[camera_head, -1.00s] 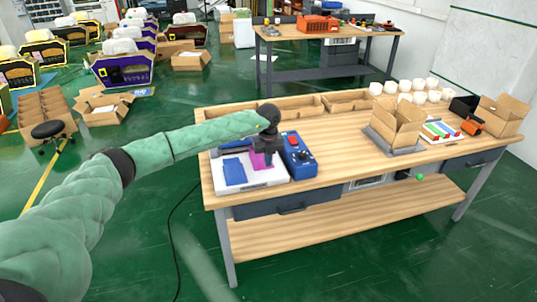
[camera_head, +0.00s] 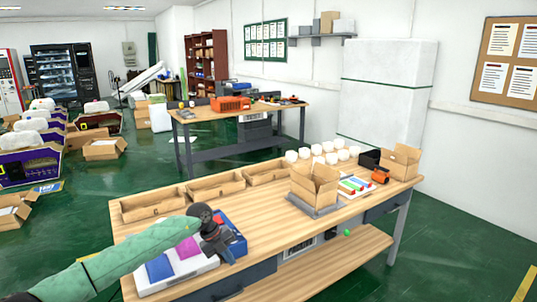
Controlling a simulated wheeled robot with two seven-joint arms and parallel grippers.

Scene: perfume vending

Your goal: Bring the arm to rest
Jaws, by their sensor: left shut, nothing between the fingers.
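My left arm comes in from the lower left in a green sleeve. My left gripper (camera_head: 217,245) is dark and shut with nothing in it. It hangs over the left end of the wooden workbench (camera_head: 258,222), in front of a blue box (camera_head: 237,243) and beside a white tray (camera_head: 180,268) with a blue piece and a magenta piece on it. I cannot tell whether it touches the box. My right gripper is not in view.
Open cardboard trays (camera_head: 152,205) line the bench's back edge. An open carton (camera_head: 313,182), white rolls (camera_head: 318,149) and another carton (camera_head: 400,161) stand to the right. The middle of the bench top is clear. A second table (camera_head: 205,113) stands behind.

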